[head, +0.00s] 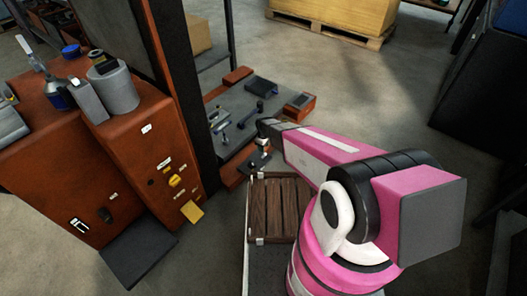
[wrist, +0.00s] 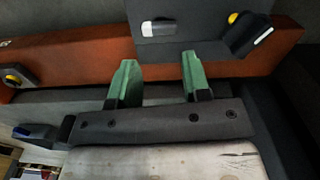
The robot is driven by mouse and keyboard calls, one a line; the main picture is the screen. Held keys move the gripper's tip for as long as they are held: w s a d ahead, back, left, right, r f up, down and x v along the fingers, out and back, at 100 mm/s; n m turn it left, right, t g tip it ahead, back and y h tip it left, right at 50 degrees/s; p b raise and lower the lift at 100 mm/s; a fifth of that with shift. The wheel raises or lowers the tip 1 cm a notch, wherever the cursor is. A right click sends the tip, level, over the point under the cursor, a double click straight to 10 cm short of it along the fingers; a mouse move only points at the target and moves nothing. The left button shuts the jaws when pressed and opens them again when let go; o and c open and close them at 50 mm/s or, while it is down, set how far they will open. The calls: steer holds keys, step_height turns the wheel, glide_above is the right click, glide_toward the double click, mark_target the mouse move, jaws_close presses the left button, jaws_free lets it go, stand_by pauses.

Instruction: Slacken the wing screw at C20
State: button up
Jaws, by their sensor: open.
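My gripper (wrist: 158,60) shows two green fingers in the wrist view, spread apart with nothing between them. The fingertips overlap a rust-red bar in the picture; I cannot tell whether they touch it. In the head view my gripper (head: 261,152) is small and low beside the grey floor-level plate. No C20 label can be read, so I cannot tell which part is the wing screw. A yellow knob-like part (head: 174,181) sits on the red cabinet front, among small labels. The wrist view shows yellow round parts at left (wrist: 13,77) and top right (wrist: 233,17).
The red cabinet (head: 120,170) stands at left, with a grey cylinder (head: 115,91) on top. A dark post (head: 182,90) rises behind it. A slatted wooden board (head: 277,209) lies beside my arm. A pallet with a box (head: 335,15) stands far back. Open floor lies beyond.

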mark_target(264, 155)
steer(key=m, duration=0.5)
steer(key=shift+f, duration=0.35)
steer(key=m, duration=0.4)
steer(key=shift+f+m, duration=0.3)
steer(key=shift+m, duration=0.1)
steer(key=m, duration=0.5)
steer(key=shift+f, duration=0.3)
steer(key=m, duration=0.4)
steer(key=shift+f+m, duration=0.25)
steer(key=shift+m, duration=0.05)
steer(key=shift+f, duration=0.8)
steer(key=shift+f, duration=0.1)
steer(key=shift+f, duration=1.85)
